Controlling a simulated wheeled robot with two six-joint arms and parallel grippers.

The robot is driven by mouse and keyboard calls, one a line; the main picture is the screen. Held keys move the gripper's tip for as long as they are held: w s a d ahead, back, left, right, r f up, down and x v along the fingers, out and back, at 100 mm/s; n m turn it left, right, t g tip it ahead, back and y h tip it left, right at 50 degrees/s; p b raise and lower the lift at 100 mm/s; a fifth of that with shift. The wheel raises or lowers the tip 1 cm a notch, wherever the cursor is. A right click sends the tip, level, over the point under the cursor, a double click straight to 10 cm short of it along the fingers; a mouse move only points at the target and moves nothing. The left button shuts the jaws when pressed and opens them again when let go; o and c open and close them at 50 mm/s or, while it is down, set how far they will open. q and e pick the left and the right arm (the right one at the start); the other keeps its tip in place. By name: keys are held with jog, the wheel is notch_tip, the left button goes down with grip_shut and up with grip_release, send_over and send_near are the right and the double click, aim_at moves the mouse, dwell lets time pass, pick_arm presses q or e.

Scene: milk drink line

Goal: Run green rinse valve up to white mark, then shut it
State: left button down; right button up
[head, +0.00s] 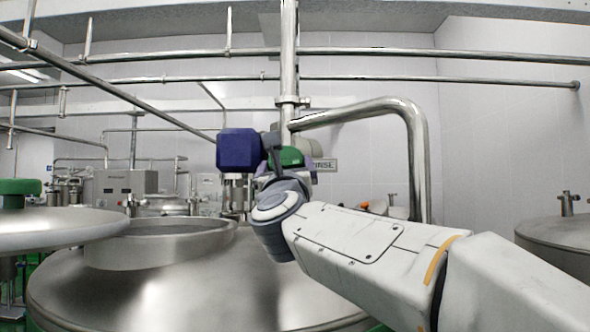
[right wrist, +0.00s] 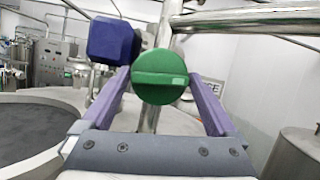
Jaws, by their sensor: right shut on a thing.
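The green rinse valve knob (head: 290,157) is on the upright steel pipe, beside a sign (head: 325,165) whose lettering is partly covered. In the right wrist view the round green knob (right wrist: 160,80) faces the camera, with a raised bar lying nearly level across it. My right gripper (right wrist: 160,90) is shut on the knob, one purple finger on each side. In the head view my right wrist hides the fingers in large part. I cannot make out a white mark in either view. My left gripper is not in view.
A dark blue block-shaped fitting (head: 238,150) sits close to the left of the knob. A bent steel pipe (head: 415,140) arches to the right. An open steel tank (head: 165,245) stands below, its raised lid (head: 60,228) at left. Another tank (head: 560,235) stands at right.

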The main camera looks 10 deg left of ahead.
jog(key=shift+d+n+y, duration=0.15)
jog(key=shift+n+y, duration=0.65)
jog(key=shift+n, duration=0.4)
jog(key=n, duration=0.2)
jog(key=n+g+y, duration=0.1)
jog(key=n, duration=0.1)
jog(key=shift+r+g+y, duration=0.15)
jog(key=shift+g+y, duration=0.15)
jog(key=n+g+y+p, duration=0.1)
jog(key=n, duration=0.3)
jog(key=shift+d+r, duration=0.1)
jog(key=shift+r, duration=0.05)
jog(key=shift+n+g+y+p, duration=0.3)
jog(key=shift+n+g+p, duration=0.45)
jog(key=shift+n, duration=0.55)
